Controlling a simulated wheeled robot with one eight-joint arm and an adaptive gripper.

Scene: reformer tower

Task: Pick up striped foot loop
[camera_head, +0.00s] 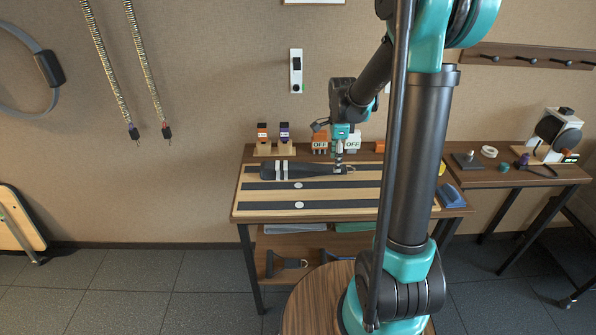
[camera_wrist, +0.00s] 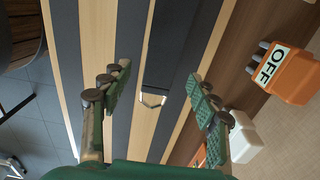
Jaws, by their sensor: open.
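In the wrist view the dark end of the loop (camera_wrist: 168,45) and the ring lie between the two green-padded fingers of my gripper (camera_wrist: 160,86). The fingers are open, with a gap on both sides of the strap. The striped part is out of the wrist view.
An orange OFF block (camera_wrist: 283,72) stands beside the board, with a white block (camera_wrist: 243,137) near one finger. Two small coloured items on stands (camera_head: 262,140) (camera_head: 284,139) are at the back left. A blue wedge (camera_head: 450,195) lies at the right. The board's front is clear.

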